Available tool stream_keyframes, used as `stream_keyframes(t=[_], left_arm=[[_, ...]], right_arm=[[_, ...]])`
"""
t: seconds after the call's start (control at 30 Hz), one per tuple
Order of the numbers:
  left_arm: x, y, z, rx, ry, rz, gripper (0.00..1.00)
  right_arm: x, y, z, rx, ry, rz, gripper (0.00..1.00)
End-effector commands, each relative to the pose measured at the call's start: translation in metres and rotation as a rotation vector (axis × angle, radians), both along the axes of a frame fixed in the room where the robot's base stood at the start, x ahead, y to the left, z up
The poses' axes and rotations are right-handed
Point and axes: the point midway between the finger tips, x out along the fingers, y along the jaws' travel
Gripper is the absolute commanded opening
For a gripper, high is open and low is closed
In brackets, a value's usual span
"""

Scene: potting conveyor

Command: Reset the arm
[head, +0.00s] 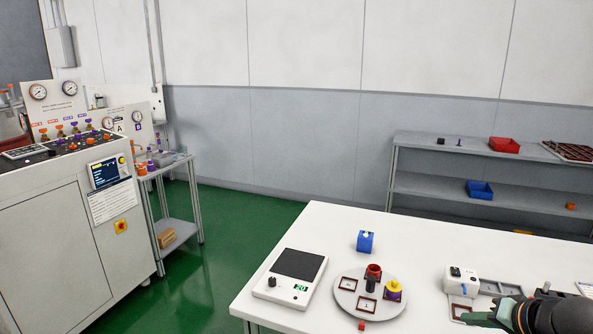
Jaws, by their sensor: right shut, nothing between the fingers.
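My left gripper is not in view.
A white device (462,281) stands near my right gripper.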

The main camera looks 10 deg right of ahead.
Motion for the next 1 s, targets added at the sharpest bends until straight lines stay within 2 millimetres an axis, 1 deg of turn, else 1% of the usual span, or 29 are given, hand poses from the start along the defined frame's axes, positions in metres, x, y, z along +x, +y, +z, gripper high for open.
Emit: stream_keyframes(t=[0.03,0.17,0.27,0.37,0.4,0.47,0.5,0.57,0.6,0.67,0.7,0.77,0.9,1.0], left_arm=[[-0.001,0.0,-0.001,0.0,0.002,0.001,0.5],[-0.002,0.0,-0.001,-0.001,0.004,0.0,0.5],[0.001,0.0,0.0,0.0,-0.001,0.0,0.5],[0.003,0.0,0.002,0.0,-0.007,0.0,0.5],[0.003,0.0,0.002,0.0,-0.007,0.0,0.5],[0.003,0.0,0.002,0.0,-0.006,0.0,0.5],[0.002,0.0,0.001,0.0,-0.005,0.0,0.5],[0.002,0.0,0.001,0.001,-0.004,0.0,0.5],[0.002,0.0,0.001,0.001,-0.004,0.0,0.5],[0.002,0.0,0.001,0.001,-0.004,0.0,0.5],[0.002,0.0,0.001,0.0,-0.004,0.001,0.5],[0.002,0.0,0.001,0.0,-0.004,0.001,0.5],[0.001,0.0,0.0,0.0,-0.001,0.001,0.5],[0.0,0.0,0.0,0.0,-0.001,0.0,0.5]], right_arm=[[-0.006,0.002,-0.017,0.0,0.003,0.019,0.0],[-0.018,0.007,-0.05,-0.029,-0.006,0.081,0.0],[-0.03,0.014,-0.077,-0.056,-0.015,0.132,0.0],[-0.045,0.026,-0.108,-0.087,-0.027,0.188,0.0],[-0.053,0.032,-0.122,-0.101,-0.032,0.211,0.0],[-0.065,0.043,-0.143,-0.127,-0.041,0.25,0.0],[-0.074,0.051,-0.157,-0.144,-0.046,0.273,0.0],[-0.086,0.064,-0.175,-0.173,-0.056,0.31,0.0],[-0.095,0.074,-0.187,-0.192,-0.062,0.333,0.0],[-0.108,0.09,-0.203,-0.223,-0.071,0.368,0.0],[-0.116,0.101,-0.213,-0.242,-0.077,0.39,0.0],[-0.129,0.119,-0.227,-0.274,-0.087,0.422,0.0],[-0.156,0.164,-0.251,-0.349,-0.104,0.493,0.0],[-0.171,0.194,-0.262,-0.404,-0.113,0.538,0.0]])
